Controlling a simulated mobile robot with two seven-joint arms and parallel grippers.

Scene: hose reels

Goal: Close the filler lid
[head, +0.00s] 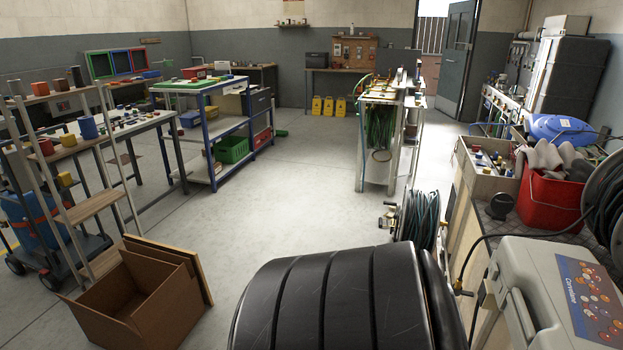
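I cannot pick out a filler lid for sure in the head view. A small dark round object (501,206) stands on the bench at the right; I cannot tell if it is a lid. A pale box-shaped unit (522,270) with a handle and a coloured label (592,300) is at the lower right, cut off by the frame edge. A large black grooved, rounded body (335,295) fills the bottom middle and hides what is behind it. Neither of my grippers is in view.
A hose reel (419,217) stands behind the black body. A red bucket (548,200) with grey cloths and a blue container (561,130) are at right. An open cardboard box (140,305) is on the floor at lower left. The middle floor (285,190) is clear.

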